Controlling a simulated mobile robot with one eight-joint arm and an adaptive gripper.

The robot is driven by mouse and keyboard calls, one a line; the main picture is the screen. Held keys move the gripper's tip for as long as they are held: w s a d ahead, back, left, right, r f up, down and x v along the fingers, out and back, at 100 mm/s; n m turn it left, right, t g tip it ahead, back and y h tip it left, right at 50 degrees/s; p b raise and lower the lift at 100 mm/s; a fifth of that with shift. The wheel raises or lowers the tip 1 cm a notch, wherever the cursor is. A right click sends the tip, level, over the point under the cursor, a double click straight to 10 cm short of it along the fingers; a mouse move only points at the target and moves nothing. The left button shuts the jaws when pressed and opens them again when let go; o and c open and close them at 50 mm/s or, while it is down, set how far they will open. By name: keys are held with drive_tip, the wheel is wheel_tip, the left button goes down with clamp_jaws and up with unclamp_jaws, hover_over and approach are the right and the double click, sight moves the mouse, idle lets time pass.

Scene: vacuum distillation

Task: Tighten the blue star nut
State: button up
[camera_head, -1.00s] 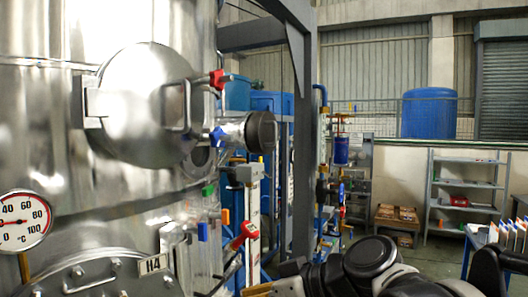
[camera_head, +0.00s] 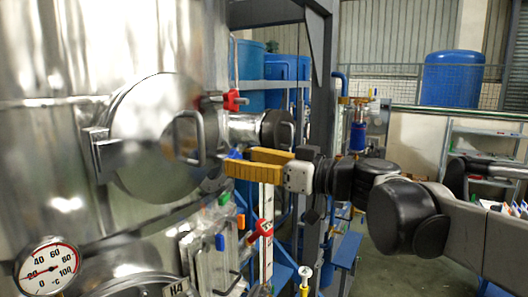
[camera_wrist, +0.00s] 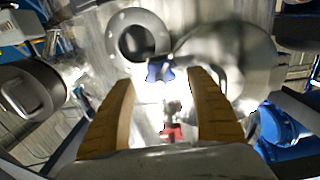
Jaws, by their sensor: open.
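The blue star nut (camera_head: 235,153) is on the side of the round steel hatch (camera_head: 160,138), partly hidden behind my yellow fingers in the head view. In the wrist view the blue star nut (camera_wrist: 160,70) shows just beyond and between my fingertips. My gripper (camera_head: 236,163) is open with two yellow fingers pointing left toward the hatch. In the wrist view my gripper (camera_wrist: 161,78) has a wide empty gap between its fingers. I cannot tell whether a finger touches the nut.
A red star nut (camera_head: 234,100) sits higher on the hatch edge and also shows in the wrist view (camera_wrist: 171,132). A metal handle (camera_head: 188,137) sticks out from the hatch. A short capped pipe (camera_head: 247,128) runs just above my fingers. A red-handled valve (camera_head: 262,230) is below.

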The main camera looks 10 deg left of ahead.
sight(234, 158)
drive_tip(key=shift+x, duration=1.6)
drive_tip(key=c, duration=1.2)
drive_tip(key=shift+o, duration=0.2)
drive_tip(key=shift+d, duration=0.1)
drive_tip(key=shift+m, duration=0.3)
